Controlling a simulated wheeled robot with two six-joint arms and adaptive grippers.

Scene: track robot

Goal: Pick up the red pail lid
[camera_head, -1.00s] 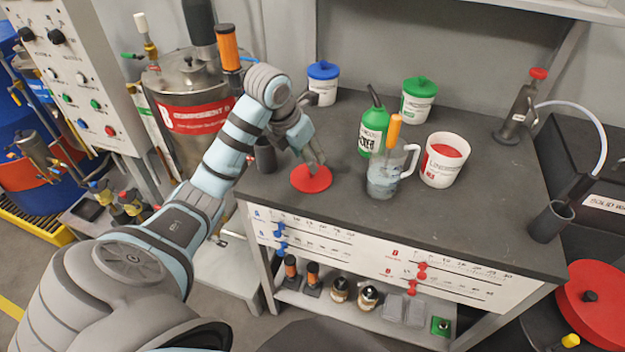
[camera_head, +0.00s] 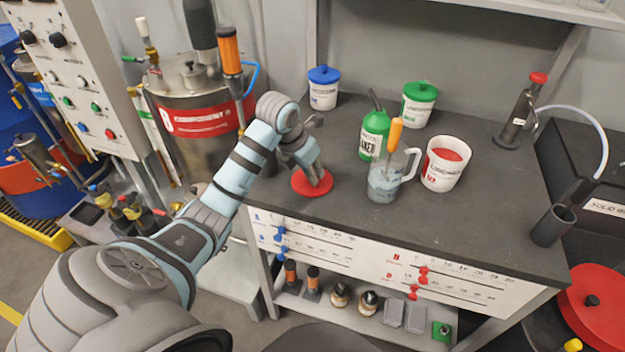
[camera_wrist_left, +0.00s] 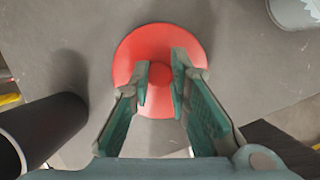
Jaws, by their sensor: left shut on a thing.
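The red pail lid (camera_head: 302,182) lies flat on the dark bench top near its left front edge. It also shows in the left wrist view (camera_wrist_left: 138,45), with a round knob at its middle. My left gripper (camera_head: 318,176) is over the lid, pointing down. In the left wrist view its two fingers (camera_wrist_left: 160,78) are on either side of the knob, shut on it. The white pail with red contents (camera_head: 443,164) stands open to the right on the bench. My right gripper is not in view.
A clear mug (camera_head: 384,182) with an orange-handled tool stands right of the lid, with a green bottle (camera_head: 374,132) behind. Pails with a blue lid (camera_head: 323,75) and a green lid (camera_head: 420,91) stand farther back. A dark cup (camera_wrist_left: 42,130) is close left in the wrist view.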

